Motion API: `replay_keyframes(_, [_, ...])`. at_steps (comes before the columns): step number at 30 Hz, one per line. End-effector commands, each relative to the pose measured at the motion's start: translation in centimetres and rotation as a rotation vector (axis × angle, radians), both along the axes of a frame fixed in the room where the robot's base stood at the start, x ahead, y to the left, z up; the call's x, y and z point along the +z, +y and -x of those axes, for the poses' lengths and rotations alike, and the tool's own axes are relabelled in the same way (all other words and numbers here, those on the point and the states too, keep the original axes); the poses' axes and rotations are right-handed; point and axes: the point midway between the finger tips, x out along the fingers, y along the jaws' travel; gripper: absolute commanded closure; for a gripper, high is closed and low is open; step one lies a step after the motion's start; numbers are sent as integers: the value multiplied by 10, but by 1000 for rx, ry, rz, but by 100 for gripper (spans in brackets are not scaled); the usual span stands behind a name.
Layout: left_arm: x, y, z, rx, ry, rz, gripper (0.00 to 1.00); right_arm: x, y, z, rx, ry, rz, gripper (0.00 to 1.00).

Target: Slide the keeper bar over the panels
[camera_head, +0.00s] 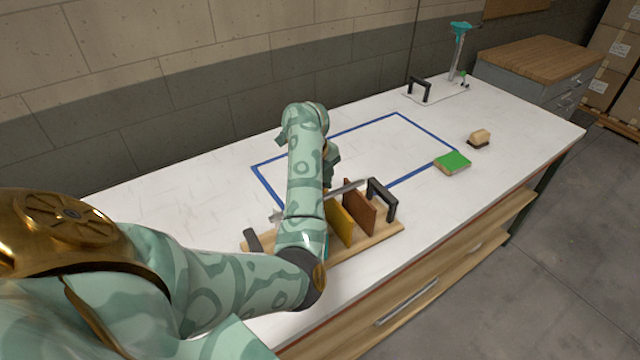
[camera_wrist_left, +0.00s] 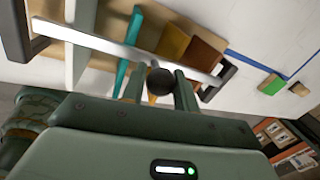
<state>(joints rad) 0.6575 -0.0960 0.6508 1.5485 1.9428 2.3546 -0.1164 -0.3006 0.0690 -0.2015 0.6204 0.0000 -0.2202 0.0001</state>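The keeper bar (camera_wrist_left: 105,45) is a long grey metal strip with a round black knob (camera_wrist_left: 160,81). It crosses above upright panels: white (camera_wrist_left: 80,55), teal (camera_wrist_left: 127,60), yellow (camera_wrist_left: 172,42) and brown (camera_wrist_left: 202,55). In the head view the bar (camera_head: 347,188) reaches close to the right black handle (camera_head: 382,198) of the wooden rack (camera_head: 368,238). In the left wrist view its ends are near both black handles. My left gripper (camera_wrist_left: 160,88) has its fingers on either side of the knob, seemingly closed on it. In the head view my arm hides the gripper and the rack's middle. My right gripper is not in view.
A blue outline (camera_head: 398,114) marks the white table (camera_head: 510,130) behind the rack. A green-topped block (camera_head: 453,162) and a small brush-like block (camera_head: 479,138) lie to the right. A stand with a teal top (camera_head: 459,45) is at the back. The outlined area's right part is clear.

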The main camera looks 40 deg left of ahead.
Motion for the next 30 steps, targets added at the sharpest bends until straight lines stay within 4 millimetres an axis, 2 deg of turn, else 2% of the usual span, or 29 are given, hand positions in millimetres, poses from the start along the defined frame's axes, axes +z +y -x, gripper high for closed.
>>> replay_keyframes(2, [-1,0,0,0,1,0,52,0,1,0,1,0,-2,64])
replay_keyframes(10, [1,0,0,0,0,0,52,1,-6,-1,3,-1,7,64])
replay_keyframes(14, [14,1,2,0,-1,-1,52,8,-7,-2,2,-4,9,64])
replay_keyframes(17, [36,1,5,2,-4,0,52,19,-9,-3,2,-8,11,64])
replay_keyframes(24, [105,2,18,2,-4,2,52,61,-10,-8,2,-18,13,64])
replay_keyframes(30, [145,3,26,1,-2,2,52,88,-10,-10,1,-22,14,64])
